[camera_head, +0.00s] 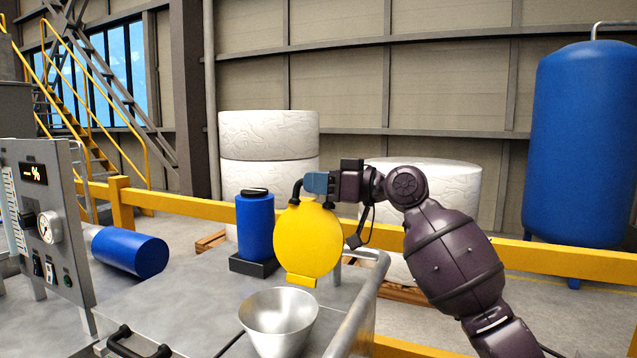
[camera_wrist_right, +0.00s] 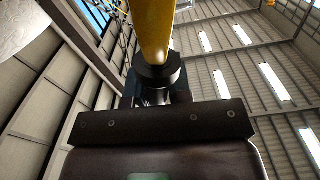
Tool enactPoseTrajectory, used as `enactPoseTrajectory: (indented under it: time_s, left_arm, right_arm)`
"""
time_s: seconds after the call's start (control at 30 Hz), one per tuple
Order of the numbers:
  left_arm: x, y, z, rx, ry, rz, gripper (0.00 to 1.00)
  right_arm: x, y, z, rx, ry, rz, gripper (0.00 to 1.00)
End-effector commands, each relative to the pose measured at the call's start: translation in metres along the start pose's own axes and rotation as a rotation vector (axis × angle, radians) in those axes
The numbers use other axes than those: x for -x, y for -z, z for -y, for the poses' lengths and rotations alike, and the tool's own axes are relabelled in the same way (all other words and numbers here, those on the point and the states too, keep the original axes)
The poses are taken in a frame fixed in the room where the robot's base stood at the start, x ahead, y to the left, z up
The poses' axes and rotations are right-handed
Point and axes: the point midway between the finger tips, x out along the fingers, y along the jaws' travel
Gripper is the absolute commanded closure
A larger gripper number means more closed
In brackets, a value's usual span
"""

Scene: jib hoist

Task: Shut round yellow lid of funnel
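The round yellow lid (camera_head: 307,240) stands upright, tilted open above the silver funnel (camera_head: 280,318), with its flat face toward the head camera. A black handle (camera_head: 296,190) sits on its top edge. My right gripper (camera_head: 316,183) is at this handle, its bluish fingertip overlapping the bar, and looks shut on it. In the right wrist view the lid (camera_wrist_right: 152,30) shows edge-on, with the black handle (camera_wrist_right: 158,75) at the fingers; the finger gap is mostly hidden. My left gripper is not in view.
The funnel sits on a grey metal bench (camera_head: 185,300) with a metal rail (camera_head: 358,310) at its right. A blue canister (camera_head: 255,225) stands behind left of the lid. A control panel (camera_head: 45,215) is at the left. A yellow barrier (camera_head: 560,257) runs behind.

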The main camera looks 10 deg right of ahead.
Motion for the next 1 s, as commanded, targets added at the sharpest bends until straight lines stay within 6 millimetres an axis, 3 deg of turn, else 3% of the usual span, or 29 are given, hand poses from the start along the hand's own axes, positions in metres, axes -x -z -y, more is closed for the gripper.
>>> enactPoseTrajectory:
  time_s: [0.47,1.0]
  left_arm:
    - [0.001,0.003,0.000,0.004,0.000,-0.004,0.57]
    - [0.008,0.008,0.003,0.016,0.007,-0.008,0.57]
  right_arm:
    - [0.001,0.004,0.009,0.051,-0.003,-0.001,1.00]
    - [0.002,0.003,0.079,0.423,-0.002,-0.002,1.00]
